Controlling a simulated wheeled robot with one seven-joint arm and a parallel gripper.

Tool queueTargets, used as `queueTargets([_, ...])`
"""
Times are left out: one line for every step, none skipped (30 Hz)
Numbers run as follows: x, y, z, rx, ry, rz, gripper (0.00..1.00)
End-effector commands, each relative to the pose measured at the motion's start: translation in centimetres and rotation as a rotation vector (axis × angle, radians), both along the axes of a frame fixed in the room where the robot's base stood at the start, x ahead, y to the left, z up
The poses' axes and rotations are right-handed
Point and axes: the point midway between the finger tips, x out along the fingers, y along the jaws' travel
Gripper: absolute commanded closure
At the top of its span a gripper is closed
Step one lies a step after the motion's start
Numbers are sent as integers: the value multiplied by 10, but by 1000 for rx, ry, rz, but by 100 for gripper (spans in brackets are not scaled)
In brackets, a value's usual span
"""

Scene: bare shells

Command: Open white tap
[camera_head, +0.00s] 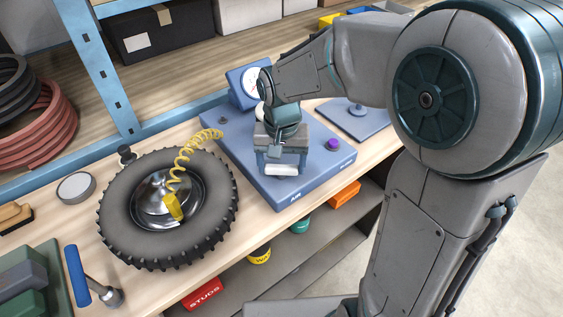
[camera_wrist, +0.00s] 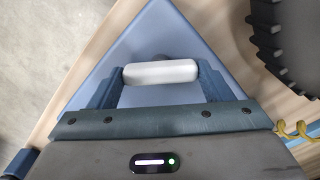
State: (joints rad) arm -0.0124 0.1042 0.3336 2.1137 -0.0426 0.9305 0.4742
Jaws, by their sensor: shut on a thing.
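The white tap (camera_head: 283,169) is a small white bar handle at the front of a blue air panel (camera_head: 315,178) on the workbench. In the wrist view the white tap (camera_wrist: 160,73) lies crosswise between the fingers. My gripper (camera_head: 282,163) is over the panel, pointing down, with its fingers at the two ends of the tap. In the wrist view my gripper (camera_wrist: 160,76) is shut on the tap, one blue finger at each end. The tap's base is hidden.
A purple knob (camera_head: 333,144) stands right of my gripper on the panel. A round gauge (camera_head: 252,81) is behind. A tyre (camera_head: 122,222) with a yellow coiled hose (camera_head: 184,160) lies left.

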Motion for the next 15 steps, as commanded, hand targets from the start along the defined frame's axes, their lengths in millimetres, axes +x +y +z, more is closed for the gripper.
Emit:
queueTargets([1, 0, 1, 1, -2, 44, 50])
queueTargets([1, 0, 1, 1, -2, 72, 50])
queueTargets([1, 0, 1, 1, -2, 110, 50])
queueTargets([1, 0, 1, 1, -2, 138, 50])
queueTargets([1, 0, 1, 1, -2, 166, 50])
queueTargets([1, 0, 1, 1, -2, 204, 50])
queueTargets([1, 0, 1, 1, -2, 232, 50])
queueTargets([1, 0, 1, 1, -2, 260, 50])
queueTargets([1, 0, 1, 1, -2, 297, 50])
queueTargets([1, 0, 1, 1, -2, 324, 50])
queueTargets([1, 0, 1, 1, -2, 351, 50])
queueTargets([1, 0, 1, 1, -2, 385, 50])
queueTargets([1, 0, 1, 1, -2, 410, 50])
queueTargets([1, 0, 1, 1, -2, 435, 50])
queueTargets([1, 0, 1, 1, -2, 466, 50])
